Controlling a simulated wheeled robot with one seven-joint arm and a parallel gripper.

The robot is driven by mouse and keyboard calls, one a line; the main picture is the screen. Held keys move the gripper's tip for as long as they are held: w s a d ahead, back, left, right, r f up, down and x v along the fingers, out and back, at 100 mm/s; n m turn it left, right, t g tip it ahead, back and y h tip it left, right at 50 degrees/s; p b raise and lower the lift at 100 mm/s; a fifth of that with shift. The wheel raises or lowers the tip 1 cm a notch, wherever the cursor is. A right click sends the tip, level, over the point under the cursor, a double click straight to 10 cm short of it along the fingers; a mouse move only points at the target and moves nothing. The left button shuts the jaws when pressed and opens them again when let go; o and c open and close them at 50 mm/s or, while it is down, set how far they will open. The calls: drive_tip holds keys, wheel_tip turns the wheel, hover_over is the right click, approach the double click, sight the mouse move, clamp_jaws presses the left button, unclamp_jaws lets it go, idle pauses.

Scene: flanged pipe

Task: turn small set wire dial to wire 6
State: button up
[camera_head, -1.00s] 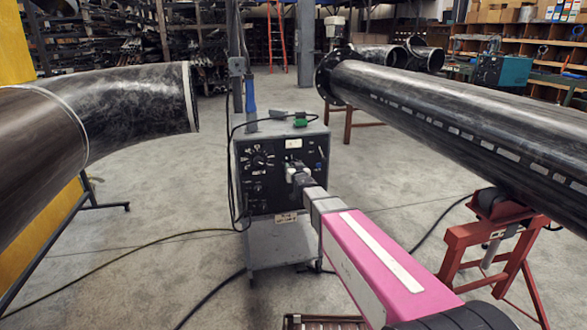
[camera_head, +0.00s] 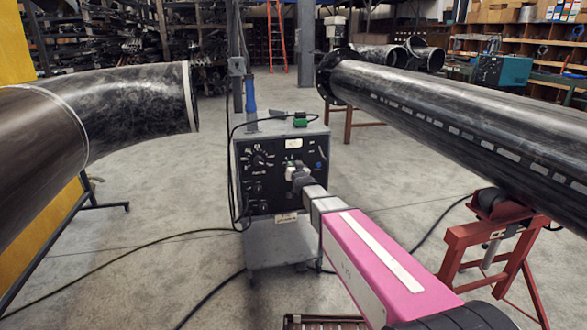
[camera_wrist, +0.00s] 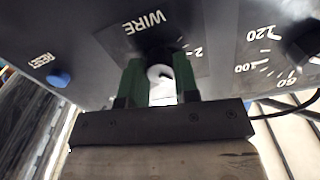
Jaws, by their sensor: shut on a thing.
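The small wire dial (camera_wrist: 158,52) is dark and sits under the WIRE label on the machine's black front panel. My gripper (camera_wrist: 159,82) is shut on the dial, with one green-padded finger on each side of it. A pale round spot shows between the fingers. A figure 2 is visible beside the dial; its other markings and pointer are hidden or unclear. In the head view my gripper (camera_head: 290,172) reaches the right part of the panel and covers the dial. The grey welding machine (camera_head: 283,240) stands upright on the floor.
A larger dial (camera_head: 262,160) with a numbered scale sits left of my gripper; it also shows in the wrist view (camera_wrist: 306,50). A blue reset button (camera_wrist: 59,79) is on the dial's other side. Black pipes (camera_head: 130,115) flank the machine. A red stand (camera_head: 490,240) is right.

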drive_tip(key=m, duration=0.6)
drive_tip(key=shift+m, duration=0.3)
idle(0.4)
drive_tip(key=o, duration=0.9)
drive_tip(key=shift+s, duration=0.15)
drive_tip(key=v, duration=1)
drive_tip(key=shift+s+d, duration=0.1)
drive_tip(key=shift+s, duration=0.15)
